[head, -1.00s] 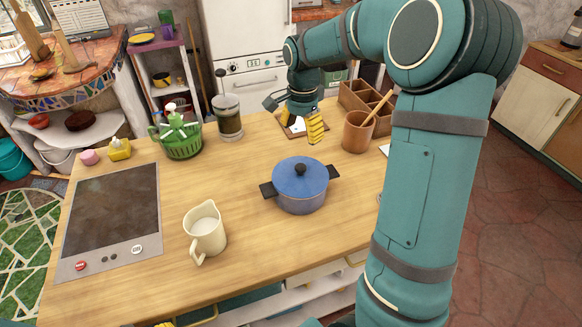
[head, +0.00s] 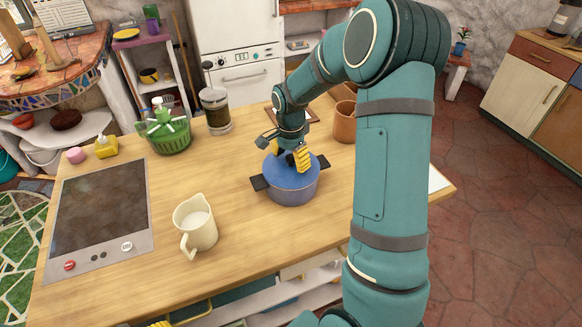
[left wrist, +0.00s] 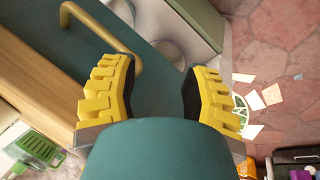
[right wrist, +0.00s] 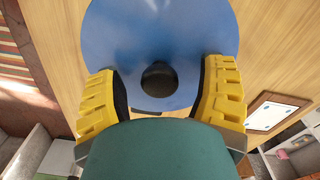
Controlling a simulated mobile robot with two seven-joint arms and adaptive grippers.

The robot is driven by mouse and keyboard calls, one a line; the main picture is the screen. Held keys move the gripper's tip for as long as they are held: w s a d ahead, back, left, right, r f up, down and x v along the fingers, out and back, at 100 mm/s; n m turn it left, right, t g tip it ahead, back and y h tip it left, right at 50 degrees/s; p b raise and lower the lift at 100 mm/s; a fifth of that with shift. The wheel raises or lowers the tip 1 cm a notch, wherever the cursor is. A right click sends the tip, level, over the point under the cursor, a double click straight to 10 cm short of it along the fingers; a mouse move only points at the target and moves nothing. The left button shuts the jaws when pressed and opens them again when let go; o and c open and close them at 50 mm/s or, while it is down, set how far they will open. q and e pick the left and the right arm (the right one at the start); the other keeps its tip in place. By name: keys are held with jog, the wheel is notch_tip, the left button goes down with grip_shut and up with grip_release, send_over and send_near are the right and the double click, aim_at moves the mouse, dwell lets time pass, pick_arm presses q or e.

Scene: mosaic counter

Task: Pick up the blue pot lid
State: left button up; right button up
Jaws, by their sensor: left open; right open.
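The blue pot lid (head: 284,174) sits on the blue pot (head: 291,192) on the wooden counter. The pot has dark side handles. My right gripper (head: 290,158) is over the lid with its yellow fingers pointing down, open. In the right wrist view, the lid (right wrist: 160,40) fills the top middle, and its dark round knob (right wrist: 159,79) lies between the two open fingers of my right gripper (right wrist: 160,92). The fingers look apart from the knob. My left gripper (left wrist: 157,90) is open and empty, low beside the counter's drawers. In the head view only a bit of yellow shows at the bottom edge.
A cream pitcher (head: 197,228) stands left of the pot, with a cooktop (head: 100,205) beyond it. A green basket (head: 169,138), glass jar (head: 216,112) and brown cup (head: 345,124) stand behind. The counter in front of the pot is clear.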

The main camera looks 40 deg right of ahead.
jog(key=shift+f, duration=0.15)
grip_shut()
